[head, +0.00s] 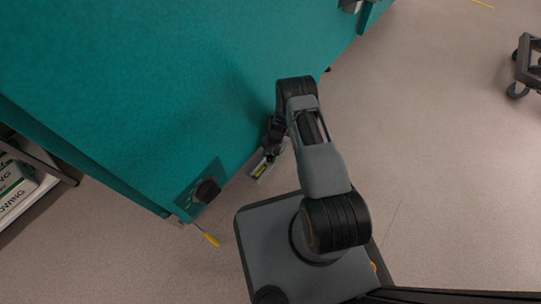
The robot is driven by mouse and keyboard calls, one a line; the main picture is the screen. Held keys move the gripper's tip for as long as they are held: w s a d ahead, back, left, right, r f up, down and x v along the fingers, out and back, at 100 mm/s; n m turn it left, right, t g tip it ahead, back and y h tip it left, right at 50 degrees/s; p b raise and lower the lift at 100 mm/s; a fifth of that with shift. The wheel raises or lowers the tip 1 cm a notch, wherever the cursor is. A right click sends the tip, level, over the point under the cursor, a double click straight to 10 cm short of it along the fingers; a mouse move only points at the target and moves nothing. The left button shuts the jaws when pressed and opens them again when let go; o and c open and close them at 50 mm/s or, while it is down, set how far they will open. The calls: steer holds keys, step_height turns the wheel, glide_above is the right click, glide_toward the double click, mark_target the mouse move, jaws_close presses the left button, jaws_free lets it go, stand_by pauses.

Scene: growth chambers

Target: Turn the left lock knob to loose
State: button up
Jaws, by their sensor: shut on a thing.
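My gripper (270,153) is at the lower edge of the teal chamber's front, partly hidden by my wrist. It is shut on a small dark part that I take to be the left lock knob; the part is too small and covered to read its angle. Just below the fingers is a small light plate (261,171) with a yellow-green strip, seemingly beside the gripped part. Which mark the knob points at cannot be told.
The teal chamber (150,80) fills the upper left. A black dial (207,190) on a dark plate sits left of my gripper, with a yellow-handled tool (211,239) below. A shelf with boxes (15,185) stands far left, a wheeled cart (528,65) upper right. The right floor is clear.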

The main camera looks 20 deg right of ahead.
steer(key=o, duration=0.9)
steer(key=shift+o, duration=0.2)
steer(key=p+v, duration=0.5)
steer(key=v, duration=0.8)
steer(key=shift+r, duration=0.3)
steer(key=shift+w+d, duration=0.1)
